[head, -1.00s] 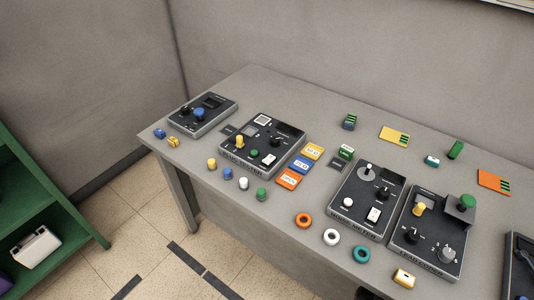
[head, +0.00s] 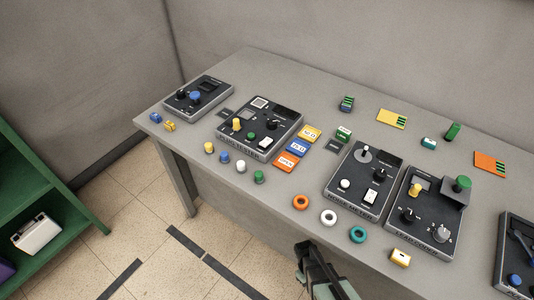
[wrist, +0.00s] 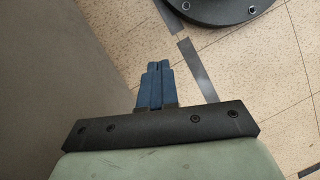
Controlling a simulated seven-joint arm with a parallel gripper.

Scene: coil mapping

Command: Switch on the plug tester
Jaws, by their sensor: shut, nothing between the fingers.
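Several black panel boxes stand on the grey table. Their front labels are too small to read surely, so I cannot be certain which is the plug tester. The middle-left box (head: 283,117) has a yellow knob (head: 237,124), a green button (head: 251,135), a black dial (head: 271,125) and a white rocker switch (head: 265,143). Loose yellow, blue, white and green plugs (head: 241,166) lie along its front. The rocker's position is unclear. My gripper (head: 303,248) is at the table's front edge, apart from every box. Its blue fingers are together and empty in the wrist view (wrist: 157,76).
Other boxes stand at far left (head: 214,93), centre right (head: 380,160), right (head: 428,213) and far right (head: 515,255). Orange, white and teal rings (head: 329,217) lie near the front edge. Coloured cards (head: 392,118) lie behind. A green shelf (head: 40,180) stands left.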

